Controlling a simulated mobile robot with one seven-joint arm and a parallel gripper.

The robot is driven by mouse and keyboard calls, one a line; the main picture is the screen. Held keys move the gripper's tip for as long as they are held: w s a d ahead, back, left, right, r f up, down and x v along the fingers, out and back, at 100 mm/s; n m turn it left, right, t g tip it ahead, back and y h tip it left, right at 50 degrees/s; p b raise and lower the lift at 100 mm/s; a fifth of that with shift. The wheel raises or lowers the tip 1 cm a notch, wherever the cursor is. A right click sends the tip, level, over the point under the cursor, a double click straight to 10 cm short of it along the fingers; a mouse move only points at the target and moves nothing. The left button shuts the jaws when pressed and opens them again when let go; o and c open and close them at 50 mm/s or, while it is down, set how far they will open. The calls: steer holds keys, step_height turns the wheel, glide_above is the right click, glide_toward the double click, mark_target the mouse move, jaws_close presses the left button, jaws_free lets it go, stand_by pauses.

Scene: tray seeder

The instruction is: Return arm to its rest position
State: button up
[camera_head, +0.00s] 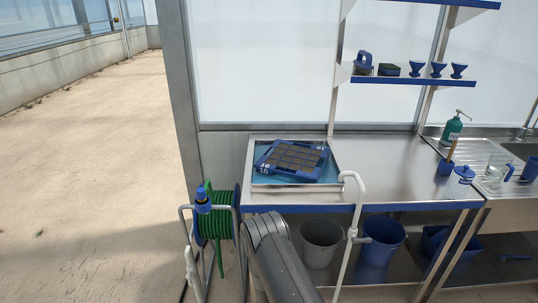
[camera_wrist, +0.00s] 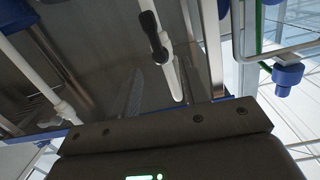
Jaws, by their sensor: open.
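My grey arm (camera_head: 278,262) shows at the bottom of the head view, in front of the bench's left end, low beside the hose reel. My gripper (camera_wrist: 168,128) shows in the wrist view as a dark housing with screws and green lights across the bottom. It is open, and nothing is seen held in it.
A steel bench (camera_head: 392,168) bears a blue seed tray (camera_head: 262,163) in a shallow metal pan. A white pipe (camera_head: 357,205) rises before it. A green hose reel (camera_head: 217,222) stands left. Grey (camera_head: 320,240) and blue buckets (camera_head: 383,238) stand below. Open floor (camera_head: 90,170) lies left.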

steer(key=w+d+r+g, duration=0.1)
steer(key=w+r+g, duration=0.1)
steer(key=r, duration=1.1)
steer(key=w+d+r+g, duration=0.1)
steer(key=w+r+g, duration=0.15)
steer(key=r, duration=1.05)
steer(key=s+d+r+g+y, duration=0.15)
steer(key=s+d+r, duration=0.25)
steer(key=s+r, duration=0.7)
steer(key=s+d+r+g, duration=0.1)
steer(key=s+d+r, duration=0.1)
steer(key=s, duration=0.7)
steer(key=s+d+r+g+h, duration=0.1)
steer(key=s+d+r+g, duration=0.1)
steer(key=s+r, duration=0.3)
steer(key=s+d+r+n+g, duration=0.1)
steer(key=s+d+r+g, duration=0.1)
steer(key=s, duration=1.2)
step_height(320, 180, up, 2)
steer(key=shift+d+r, duration=0.2)
steer(key=shift+d, duration=0.3)
